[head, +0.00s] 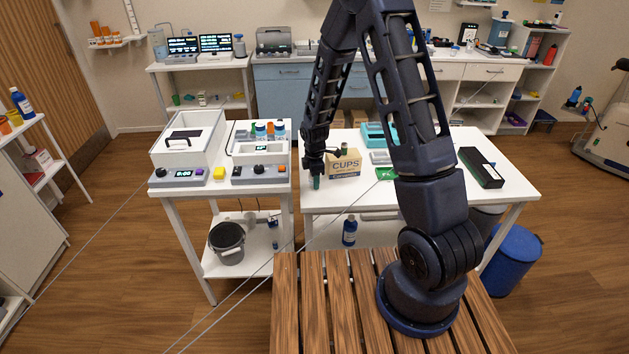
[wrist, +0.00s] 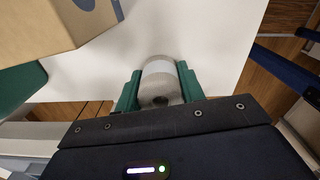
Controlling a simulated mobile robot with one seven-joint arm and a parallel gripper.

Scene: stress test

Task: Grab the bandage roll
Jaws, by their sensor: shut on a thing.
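The bandage roll (wrist: 158,72), a pale off-white cylinder with its round end toward the camera, sits between the two green fingers of my gripper (wrist: 159,90) in the wrist view. The fingers press on it from both sides, so my gripper is shut on it. Below it is the white table top (wrist: 205,35); whether the roll touches the table I cannot tell. In the head view my gripper (head: 316,182) points down at the table's left front edge, and the roll cannot be made out there.
A cardboard box marked CUPS (head: 344,164) stands just right of my gripper. A green item (head: 386,174), a teal box (head: 376,134) and a long black box (head: 481,167) are on the same table. A white cart with devices (head: 222,189) stands to the left, across a narrow gap.

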